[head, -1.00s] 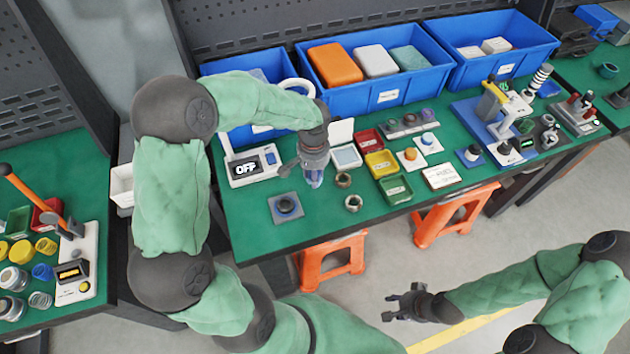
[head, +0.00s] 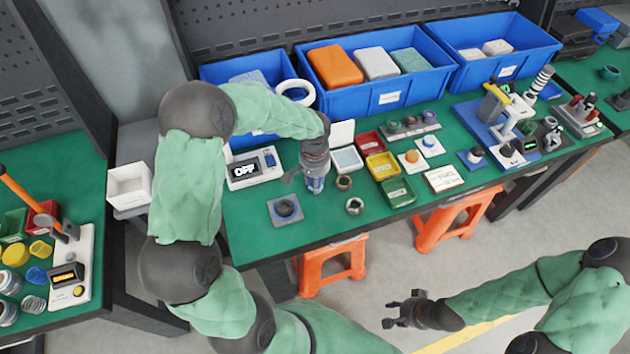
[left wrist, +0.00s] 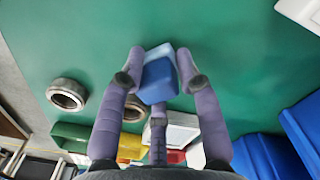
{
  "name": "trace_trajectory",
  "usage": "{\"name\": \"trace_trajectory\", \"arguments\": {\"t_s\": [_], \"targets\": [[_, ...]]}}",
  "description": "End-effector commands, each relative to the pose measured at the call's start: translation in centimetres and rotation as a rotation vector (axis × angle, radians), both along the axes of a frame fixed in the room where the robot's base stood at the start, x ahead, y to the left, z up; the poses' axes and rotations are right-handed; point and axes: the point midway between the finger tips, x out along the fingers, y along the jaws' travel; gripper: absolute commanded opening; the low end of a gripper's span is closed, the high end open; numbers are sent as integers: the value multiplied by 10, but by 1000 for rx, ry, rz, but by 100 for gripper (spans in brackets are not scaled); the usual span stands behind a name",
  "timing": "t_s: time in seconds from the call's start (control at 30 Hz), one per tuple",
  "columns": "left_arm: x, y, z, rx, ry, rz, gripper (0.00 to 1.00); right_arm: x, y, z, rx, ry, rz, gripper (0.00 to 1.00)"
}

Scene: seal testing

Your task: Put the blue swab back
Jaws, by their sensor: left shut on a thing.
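In the head view, only a bit of blue shows between the fingertips. Whether it touches the table is unclear. A white square holder with a blue knob (head: 429,143) stands right of the yellow tray, beside one with an orange knob (head: 411,157). My right gripper (head: 402,312) is open and empty, away from the table.
Two metal rings (head: 354,205) and a grey square pad with a dark ring (head: 285,209) lie close to my left gripper. Red, yellow and green trays (head: 397,191) stand to its right. Blue bins (head: 388,98) line the back. Orange stools (head: 330,265) stand in front.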

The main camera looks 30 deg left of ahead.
Motion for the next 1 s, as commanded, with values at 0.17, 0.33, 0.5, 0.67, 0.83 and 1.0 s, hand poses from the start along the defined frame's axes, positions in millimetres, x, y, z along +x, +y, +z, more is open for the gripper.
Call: {"name": "trace_trajectory", "arguments": {"t_s": [0.17,0.33,0.5,0.67,0.83,1.0], "targets": [[0,0,-1,0,0,0,58,0,0,-1,0,0,0,40],[0,0,-1,0,0,0,58,0,0,-1,0,0,0,40],[0,0,2,0,0,0,58,0,0,1,0,0,0,40],[1,0,21,1,-3,0,58,0,0,8,0,0,0,40],[1,0,55,0,-4,0,58,0,0,19,0,0,0,40],[1,0,88,0,-2,0,58,0,0,28,0,0,0,40]]}}
